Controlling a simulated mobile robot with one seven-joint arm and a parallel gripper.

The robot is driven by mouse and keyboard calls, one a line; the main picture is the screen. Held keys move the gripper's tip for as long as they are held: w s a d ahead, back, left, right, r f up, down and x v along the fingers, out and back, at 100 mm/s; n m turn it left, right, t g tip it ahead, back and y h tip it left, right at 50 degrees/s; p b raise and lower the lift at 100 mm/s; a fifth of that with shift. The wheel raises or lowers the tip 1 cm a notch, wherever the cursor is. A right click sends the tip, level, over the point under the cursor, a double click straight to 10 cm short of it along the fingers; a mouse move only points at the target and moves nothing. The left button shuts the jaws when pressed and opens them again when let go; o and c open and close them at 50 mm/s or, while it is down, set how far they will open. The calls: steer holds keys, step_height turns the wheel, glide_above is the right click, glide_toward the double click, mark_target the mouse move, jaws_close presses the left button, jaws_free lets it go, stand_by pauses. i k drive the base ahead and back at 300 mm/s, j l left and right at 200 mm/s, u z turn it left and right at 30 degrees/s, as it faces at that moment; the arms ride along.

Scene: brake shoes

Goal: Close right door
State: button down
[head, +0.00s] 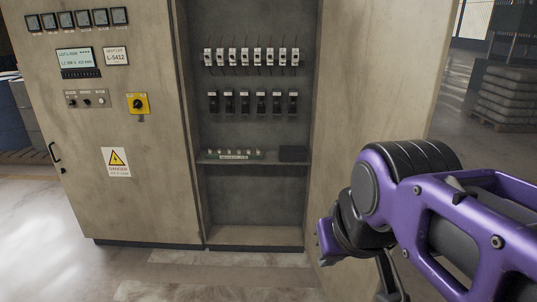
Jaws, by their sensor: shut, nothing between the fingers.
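The right door (362,105) of the grey-beige cabinet stands open, swung out toward me on the right of the opening. Its inner face shows. Its lower part is partly hidden behind my purple and black arm. My gripper (388,282) shows only in part at the bottom, dark and cut off by the frame edge. It is shut with nothing in it, in front of the door's lower part. I cannot tell whether it touches the door. The open compartment (255,120) shows rows of breakers and a shelf.
The left door (140,190) is closed, with gauges, a yellow rotary switch (138,103), a warning sign and a black handle (54,157). Stacked sacks (505,95) on a pallet stand at back right. The floor before the cabinet is clear.

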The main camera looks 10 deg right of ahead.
mark_target(383, 63)
steer(key=k+l+u, duration=0.1)
steer(key=l, duration=0.3)
steer(key=k+l+u, duration=0.1)
steer(key=l, duration=0.3)
steer(key=l+u, duration=0.1)
steer(key=l, duration=0.3)
steer(key=k+l+u, duration=0.15)
steer(key=l, duration=0.25)
steer(key=l+u, duration=0.15)
steer(key=l, duration=0.7)
steer(key=i+l, duration=0.1)
steer(key=l, duration=0.25)
steer(key=i+l+u, duration=0.1)
steer(key=l, duration=0.3)
